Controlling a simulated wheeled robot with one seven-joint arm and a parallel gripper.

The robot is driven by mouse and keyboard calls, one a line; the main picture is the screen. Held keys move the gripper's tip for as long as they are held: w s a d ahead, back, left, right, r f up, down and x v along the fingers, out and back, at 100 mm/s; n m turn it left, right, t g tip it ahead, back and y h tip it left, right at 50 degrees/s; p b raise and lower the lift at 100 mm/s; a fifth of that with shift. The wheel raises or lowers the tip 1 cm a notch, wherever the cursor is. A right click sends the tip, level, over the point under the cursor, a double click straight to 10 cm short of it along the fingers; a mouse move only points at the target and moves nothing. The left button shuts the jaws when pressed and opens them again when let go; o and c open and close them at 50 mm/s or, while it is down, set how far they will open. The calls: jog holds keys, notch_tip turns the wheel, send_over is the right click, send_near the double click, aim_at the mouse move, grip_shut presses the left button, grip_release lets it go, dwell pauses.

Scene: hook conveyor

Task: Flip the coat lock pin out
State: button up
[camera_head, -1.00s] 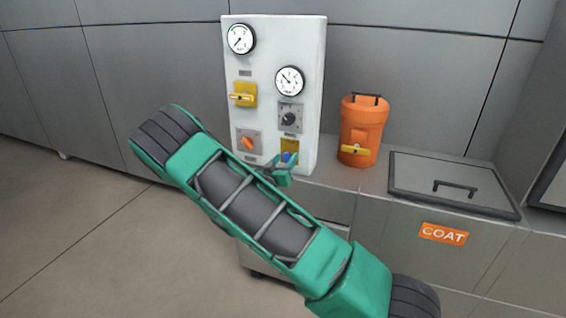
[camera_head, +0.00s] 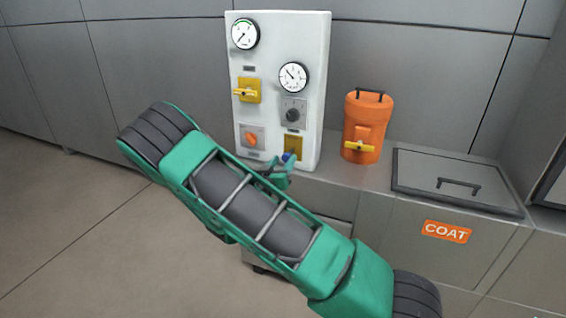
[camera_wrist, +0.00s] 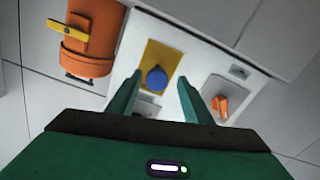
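A white panel (camera_head: 272,60) stands on the counter. Low on it is a yellow plate (camera_head: 293,146) with a blue knob (camera_head: 288,157); the wrist view also shows the blue knob (camera_wrist: 157,78) on its yellow plate (camera_wrist: 160,58). My gripper (camera_head: 281,172) is at the panel's lower right. In the wrist view my gripper (camera_wrist: 160,80) is open, with one finger on each side of the blue knob and a visible gap to both. No part is labelled as a pin. The COAT label (camera_head: 446,232) is on the cabinet front at the right.
An orange canister (camera_head: 366,127) with a yellow tap stands right of the panel. A closed lidded bin (camera_head: 455,180) is further right. Floor at left is clear.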

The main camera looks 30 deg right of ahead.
jog(key=shift+d, duration=0.15)
jog(key=v, duration=1)
jog(key=shift+s+a, duration=0.25)
jog(key=shift+a, duration=0.1)
jog(key=shift+d, duration=0.1)
jog(key=s+d+m+g+y, duration=0.5)
jog(key=s+d+g, duration=0.8)
jog(key=s, duration=0.6)
jog(key=s+a+r+n+t+y, duration=0.1)
jog(key=s+a+r+n+y, duration=0.2)
jog(key=s, duration=0.6)
jog(key=s+a+r+n+t+y, duration=0.1)
jog(key=s+a+r+n+y, duration=0.2)
jog(key=s, duration=0.6)
notch_tip(320, 180, up, 3)
jog(key=a+y, duration=0.2)
jog(key=y, duration=0.1)
jog(key=shift+f, duration=0.2)
jog(key=shift+d, duration=0.1)
